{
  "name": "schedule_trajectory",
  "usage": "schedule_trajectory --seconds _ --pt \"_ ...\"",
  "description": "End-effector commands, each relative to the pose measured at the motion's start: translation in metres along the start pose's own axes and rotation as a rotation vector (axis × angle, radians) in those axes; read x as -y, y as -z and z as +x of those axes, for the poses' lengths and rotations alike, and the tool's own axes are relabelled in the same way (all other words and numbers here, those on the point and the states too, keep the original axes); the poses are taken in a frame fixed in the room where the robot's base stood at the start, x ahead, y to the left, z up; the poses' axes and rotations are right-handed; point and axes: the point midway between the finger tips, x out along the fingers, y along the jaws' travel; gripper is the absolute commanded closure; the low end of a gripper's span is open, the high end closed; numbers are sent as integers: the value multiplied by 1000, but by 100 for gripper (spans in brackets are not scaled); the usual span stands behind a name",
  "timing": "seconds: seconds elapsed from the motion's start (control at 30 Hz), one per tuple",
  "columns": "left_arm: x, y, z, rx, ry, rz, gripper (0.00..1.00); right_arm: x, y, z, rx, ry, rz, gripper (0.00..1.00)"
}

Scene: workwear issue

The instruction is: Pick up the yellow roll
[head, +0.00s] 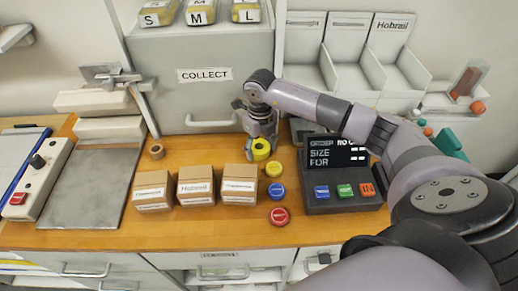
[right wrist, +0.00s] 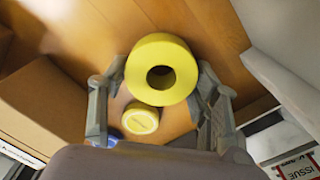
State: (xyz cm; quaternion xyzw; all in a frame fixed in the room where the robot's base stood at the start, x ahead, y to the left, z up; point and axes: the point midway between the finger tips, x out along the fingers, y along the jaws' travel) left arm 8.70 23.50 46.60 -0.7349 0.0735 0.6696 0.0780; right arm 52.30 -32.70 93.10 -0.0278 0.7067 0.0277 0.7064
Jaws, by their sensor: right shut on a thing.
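The yellow roll (head: 261,150) is at the low end of my right arm, behind the yellow disc on the wooden counter. My right gripper (head: 260,144) points down and is shut on the roll. In the right wrist view the yellow roll (right wrist: 143,62) sits between the two fingers, with its round hole facing the camera. I cannot tell whether it still touches the counter. My left gripper is not in view.
Three cardboard boxes (head: 196,186) stand left of the roll. Yellow (head: 274,169), blue (head: 276,191) and red (head: 279,216) discs lie in front. A brown roll (head: 156,152) lies further left. A keypad unit (head: 340,185) stands right; the COLLECT cabinet (head: 205,100) is behind.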

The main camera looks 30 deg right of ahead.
Motion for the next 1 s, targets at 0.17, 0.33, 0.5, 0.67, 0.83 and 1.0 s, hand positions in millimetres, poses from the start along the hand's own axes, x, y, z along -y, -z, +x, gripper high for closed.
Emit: schedule_trajectory --seconds 0.17,0.33,0.5,0.67,0.83,1.0 --pt "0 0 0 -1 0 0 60 0 0 0 0 0 0 71" --pt "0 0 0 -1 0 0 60 0 0 0 1 0 0 72" --pt "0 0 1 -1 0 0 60 0 -1 -4 2 0 0 72" --pt "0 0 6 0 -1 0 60 0 -2 -18 5 1 0 72" --pt "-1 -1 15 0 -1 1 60 1 -2 -52 7 1 0 72" --pt "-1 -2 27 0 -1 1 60 1 -2 -102 10 1 1 72"
